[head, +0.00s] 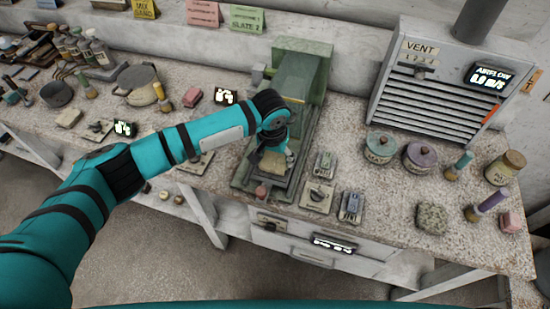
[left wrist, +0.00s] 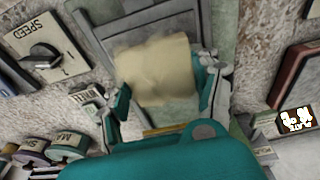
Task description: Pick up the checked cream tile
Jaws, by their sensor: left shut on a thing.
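The cream tile (left wrist: 157,66) is a pale tan, slightly blurred slab between the fingers of my left gripper (left wrist: 164,86) in the left wrist view. No clear check pattern shows on it. The gripper is shut on it. In the head view my left gripper (head: 274,148) points down over the green machine's bed (head: 249,176), with a tan part of the tile (head: 272,164) showing below it. Whether the tile touches the bed I cannot tell. My right gripper is not in view.
The green machine (head: 303,75) rises behind the gripper. Small switch panels, one a dial plate (head: 318,197), lie to its right. A grey vent box (head: 430,88), lidded jars (head: 419,157) and a rough stone (head: 432,217) stand further right. The bench between them has some bare room.

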